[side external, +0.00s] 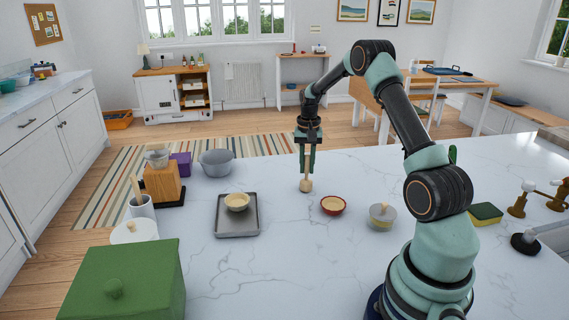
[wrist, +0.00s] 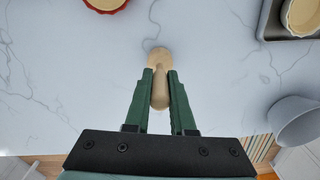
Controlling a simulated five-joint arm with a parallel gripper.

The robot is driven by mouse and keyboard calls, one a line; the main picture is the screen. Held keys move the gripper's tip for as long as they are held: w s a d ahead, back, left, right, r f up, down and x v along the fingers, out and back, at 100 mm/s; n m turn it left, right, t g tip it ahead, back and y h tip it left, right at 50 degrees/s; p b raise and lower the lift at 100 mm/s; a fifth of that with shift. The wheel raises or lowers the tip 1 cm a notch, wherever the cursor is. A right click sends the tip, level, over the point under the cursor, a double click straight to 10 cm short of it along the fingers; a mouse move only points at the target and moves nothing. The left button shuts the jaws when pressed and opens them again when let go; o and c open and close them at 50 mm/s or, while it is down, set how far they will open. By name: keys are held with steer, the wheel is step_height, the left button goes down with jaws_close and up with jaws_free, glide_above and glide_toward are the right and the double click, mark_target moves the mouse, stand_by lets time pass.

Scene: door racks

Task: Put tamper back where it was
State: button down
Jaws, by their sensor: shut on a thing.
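The tamper (side external: 306,185) is a pale wooden tool with a slim handle and a wider round end. It stands upright, round end down, at the far middle of the counter. I cannot tell whether its end touches the marble or hangs just above it. My gripper (side external: 307,168) points down and is shut on the handle. In the wrist view the tamper (wrist: 160,97) sits between the two green fingers of my gripper (wrist: 161,72), its round end beyond the tips.
A red tart dish (side external: 333,205) is just right of the tamper, with a pale bowl (side external: 382,216) further right. A grey tray (side external: 224,228) holding a bowl (side external: 237,201) and a grey pot (side external: 216,163) are left.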

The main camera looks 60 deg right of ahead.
steer(key=shift+f, duration=0.1)
steer(key=c, duration=0.8)
jaws_free()
steer(key=shift+o, duration=0.2)
